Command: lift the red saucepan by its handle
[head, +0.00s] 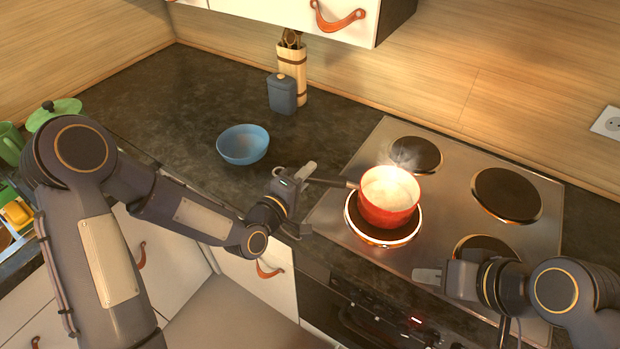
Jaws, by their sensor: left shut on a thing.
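The red saucepan (387,208) is upright over the front left burner (352,222) of the stove, with a pale, steaming content. I cannot tell whether its base touches the burner or hangs slightly above it. Its dark handle (335,183) points left. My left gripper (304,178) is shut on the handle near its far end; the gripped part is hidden. My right gripper (428,276) is empty over the stove's front edge, below and right of the saucepan. Its jaw opening does not show clearly.
The burner's rim glows orange. Other burners (507,194) are bare. A blue bowl (243,145), a dark blue canister (282,94) and a wooden utensil holder (293,65) stand on the dark counter to the left. A cabinet (290,10) hangs above the counter.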

